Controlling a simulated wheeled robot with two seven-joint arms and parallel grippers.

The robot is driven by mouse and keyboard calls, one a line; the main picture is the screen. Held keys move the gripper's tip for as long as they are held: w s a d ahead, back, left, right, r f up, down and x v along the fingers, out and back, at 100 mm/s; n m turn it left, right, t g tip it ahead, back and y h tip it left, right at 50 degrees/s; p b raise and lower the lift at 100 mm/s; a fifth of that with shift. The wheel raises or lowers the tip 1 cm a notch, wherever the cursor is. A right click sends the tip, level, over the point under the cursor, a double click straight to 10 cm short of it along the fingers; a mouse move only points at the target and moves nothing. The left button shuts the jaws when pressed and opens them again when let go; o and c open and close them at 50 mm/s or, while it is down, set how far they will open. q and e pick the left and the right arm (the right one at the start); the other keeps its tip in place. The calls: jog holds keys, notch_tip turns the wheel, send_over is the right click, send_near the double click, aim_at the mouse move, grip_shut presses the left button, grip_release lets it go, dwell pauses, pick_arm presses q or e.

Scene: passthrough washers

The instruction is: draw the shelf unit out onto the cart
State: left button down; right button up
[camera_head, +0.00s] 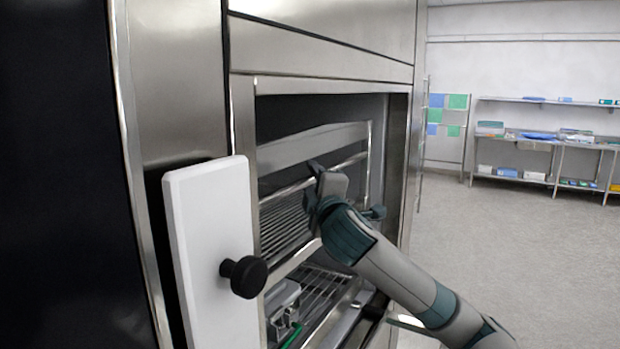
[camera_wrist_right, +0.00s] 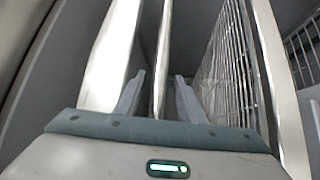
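The shelf unit (camera_head: 300,152) is a metal frame with wire shelves inside the open washer chamber. Its lower wire shelf (camera_head: 322,287) carries grey items at the left. My right gripper (camera_head: 325,180) is at the front of the unit, by its upper rail. In the right wrist view, the right gripper's two fingers (camera_wrist_right: 160,95) stand apart on either side of a thin metal bar (camera_wrist_right: 161,55), with gaps visible beside it. The wire mesh of the unit (camera_wrist_right: 228,75) shows to the right. My left gripper is out of view. I cannot make out the cart.
A white panel (camera_head: 210,250) with a black knob (camera_head: 244,276) stands at the left of the opening. Steel washer walls (camera_head: 320,50) frame the chamber. Open floor (camera_head: 530,250) lies to the right, with shelving (camera_head: 545,140) against the far wall.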

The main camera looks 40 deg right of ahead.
jog(key=shift+s+r, duration=0.1)
grip_shut()
dwell(1.3)
